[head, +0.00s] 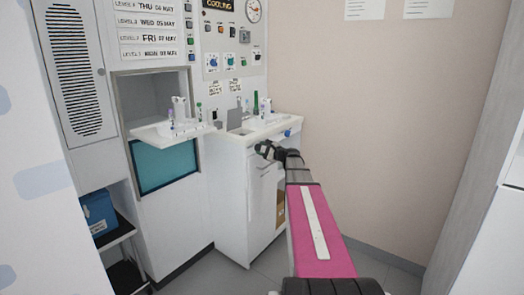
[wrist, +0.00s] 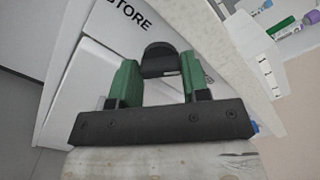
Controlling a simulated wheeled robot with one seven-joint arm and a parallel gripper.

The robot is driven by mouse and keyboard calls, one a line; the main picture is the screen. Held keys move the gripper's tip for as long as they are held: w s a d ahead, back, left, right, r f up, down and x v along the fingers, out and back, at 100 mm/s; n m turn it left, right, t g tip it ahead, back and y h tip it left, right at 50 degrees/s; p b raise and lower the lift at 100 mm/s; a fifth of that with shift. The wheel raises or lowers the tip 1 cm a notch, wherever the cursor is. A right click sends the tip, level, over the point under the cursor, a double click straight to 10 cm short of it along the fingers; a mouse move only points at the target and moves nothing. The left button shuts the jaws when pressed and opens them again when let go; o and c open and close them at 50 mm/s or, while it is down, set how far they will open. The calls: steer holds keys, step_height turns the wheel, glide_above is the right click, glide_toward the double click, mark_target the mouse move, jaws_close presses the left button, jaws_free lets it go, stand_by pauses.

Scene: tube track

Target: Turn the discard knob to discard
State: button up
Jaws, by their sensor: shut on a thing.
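The discard knob, a black rounded knob (wrist: 160,56), stands out from a white panel (wrist: 80,75) in the wrist view. My gripper (wrist: 160,72) has its two green fingers on either side of the knob and is shut on it. The word "STORE" (wrist: 128,16) is printed on the panel above the knob. Any discard marking is not visible, and I cannot tell which way the knob points. In the head view my gripper (head: 264,148) is at the front of the white cabinet (head: 232,205), just under its counter; the knob is hidden there.
The counter (head: 262,127) carries a white rack (head: 262,116) with tubes. A blue knob (head: 288,133) is on its front edge, close to my arm. A shelf with tubes (head: 172,130) juts out at left.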

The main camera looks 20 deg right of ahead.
steer(key=shift+m, duration=0.5)
steer(key=o, duration=0.9)
steer(key=v, duration=1.1)
